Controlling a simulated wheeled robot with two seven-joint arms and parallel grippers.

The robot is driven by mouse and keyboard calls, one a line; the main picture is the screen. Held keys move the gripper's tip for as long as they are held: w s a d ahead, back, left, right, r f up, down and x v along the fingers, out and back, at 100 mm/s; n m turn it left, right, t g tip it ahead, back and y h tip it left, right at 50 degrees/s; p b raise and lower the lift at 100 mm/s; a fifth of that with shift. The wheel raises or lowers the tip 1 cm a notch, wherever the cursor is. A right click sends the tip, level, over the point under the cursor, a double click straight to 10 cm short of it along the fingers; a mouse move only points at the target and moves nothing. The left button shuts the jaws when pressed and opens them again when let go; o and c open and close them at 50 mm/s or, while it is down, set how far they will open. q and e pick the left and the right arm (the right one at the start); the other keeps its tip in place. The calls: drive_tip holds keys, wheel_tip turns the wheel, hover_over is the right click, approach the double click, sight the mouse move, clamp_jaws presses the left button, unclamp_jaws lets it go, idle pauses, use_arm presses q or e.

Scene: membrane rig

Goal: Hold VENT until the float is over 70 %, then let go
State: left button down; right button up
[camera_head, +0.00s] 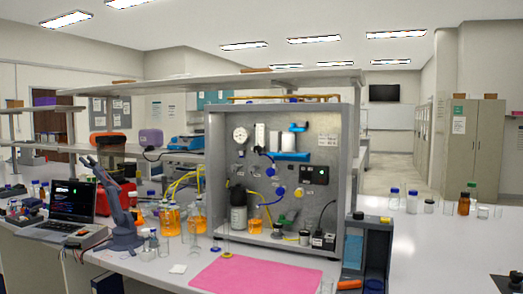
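The membrane rig (336,135) is a grey open-fronted cabinet standing on the bench. Its back panel carries a round gauge (240,134), white upright cylinders (260,137), a blue horizontal part (291,156) and a dark control box (315,174) with a small green display. Blue round knobs (280,191) and yellow and blue tubing sit lower on the panel. I cannot make out a VENT label, and the float and its percentage are too small to tell. Neither of my grippers shows in the head view.
A pink mat (255,274) lies before the rig. Left are a small bench arm (124,215) and laptop (72,203).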

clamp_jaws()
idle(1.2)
